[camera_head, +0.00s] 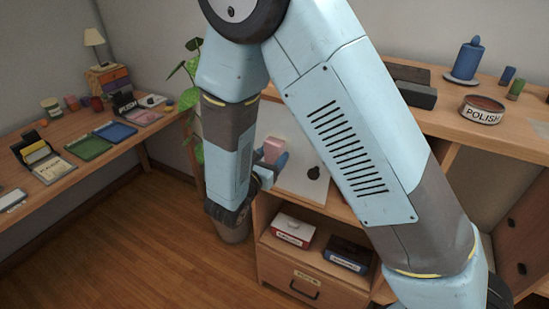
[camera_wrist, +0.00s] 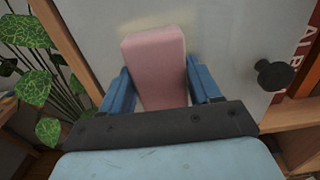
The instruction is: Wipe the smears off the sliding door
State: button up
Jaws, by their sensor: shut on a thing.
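The sliding door (camera_head: 297,181) is a pale panel on the front of the wooden cabinet, with a dark round knob (camera_head: 313,172). It fills much of the wrist view (camera_wrist: 235,50), where the knob (camera_wrist: 275,74) is at the right. A faint yellowish smear (camera_wrist: 203,43) shows on the door around the top of a pink block. My gripper (camera_wrist: 160,85) has blue fingers shut on this pink block (camera_wrist: 155,55), whose far end is at or close to the door. I cannot tell if it touches. My gripper also shows in the head view (camera_head: 268,164), partly hidden by my arm.
A leafy plant (camera_wrist: 32,85) stands close at the door's left. Below the door, an open shelf holds a red-and-white box (camera_head: 292,231) and a dark box (camera_head: 347,254). The floor at left is clear.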

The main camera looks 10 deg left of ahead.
aim_at(291, 149)
jog(key=shift+w+a+r, duration=0.7)
jog(key=shift+a+r, duration=0.35)
jog(key=shift+a, duration=0.65)
jog(key=shift+s+d, duration=0.5)
jog(key=shift+d, duration=0.75)
jog(key=shift+s+d, duration=0.55)
jog(key=shift+d, duration=0.65)
jog(key=shift+s+d, duration=0.5)
jog(key=shift+d, duration=0.75)
jog(key=v, duration=0.6)
jog(key=v, duration=0.3)
